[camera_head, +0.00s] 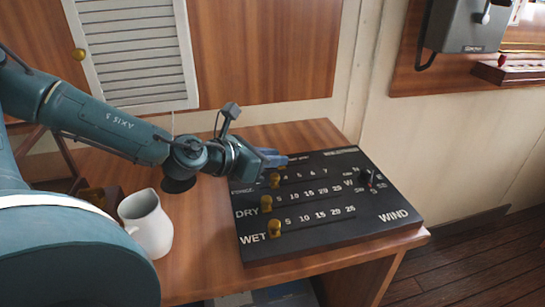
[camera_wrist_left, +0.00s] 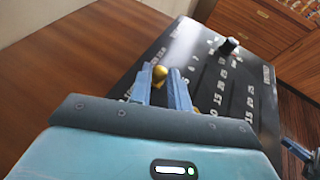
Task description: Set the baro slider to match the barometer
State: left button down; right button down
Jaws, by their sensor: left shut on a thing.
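A black slider board (camera_head: 335,228) lies on the wooden desk, with number rows, labels DRY, WET and WIND, and gold knobs. My left gripper (camera_head: 281,160) reaches over the board's far left part. In the left wrist view its two blue fingers (camera_wrist_left: 167,82) are shut on a gold slider knob (camera_wrist_left: 160,73), which seems to be in the row nearest the board's far edge. That row's label and numbers are too small or covered to read. The DRY knob (camera_head: 266,203) and WET knob (camera_head: 274,228) sit at their rows' left ends. I cannot make out the barometer.
A white jug (camera_head: 147,224) stands on the desk left of the board, below my left arm. A black rotary knob (camera_head: 366,178) is on the board's right part. A grey telephone box (camera_head: 470,25) hangs on the wall. A blue part (camera_wrist_left: 298,150), perhaps my right gripper, shows at lower right.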

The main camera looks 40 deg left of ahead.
pick_arm(q)
jog(key=c, duration=1.4)
grip_release()
pick_arm(e)
jog(key=shift+a+f, duration=0.1)
pick_arm(q)
jog(key=shift+o, duration=0.2)
jog(key=shift+r, duration=0.1)
jog(key=shift+s+a+r+p, duration=0.25)
jog(key=shift+s+r+p, duration=0.1)
jog(key=shift+s+p, duration=0.2)
jog(key=shift+p+v, duration=0.8)
jog(key=shift+v, duration=0.35)
jog(key=shift+p+v, duration=0.4)
jog(key=shift+v, duration=0.4)
jog(key=p+v, duration=0.1)
jog(key=v, duration=0.7)
jog(key=shift+f, duration=0.2)
pick_arm(e)
jog(key=shift+w+a+g, duration=0.35)
jog(key=shift+a+g, duration=0.3)
jog(key=shift+g, duration=0.15)
pick_arm(q)
jog(key=shift+d, duration=0.1)
pick_arm(e)
jog(key=shift+s, duration=0.1)
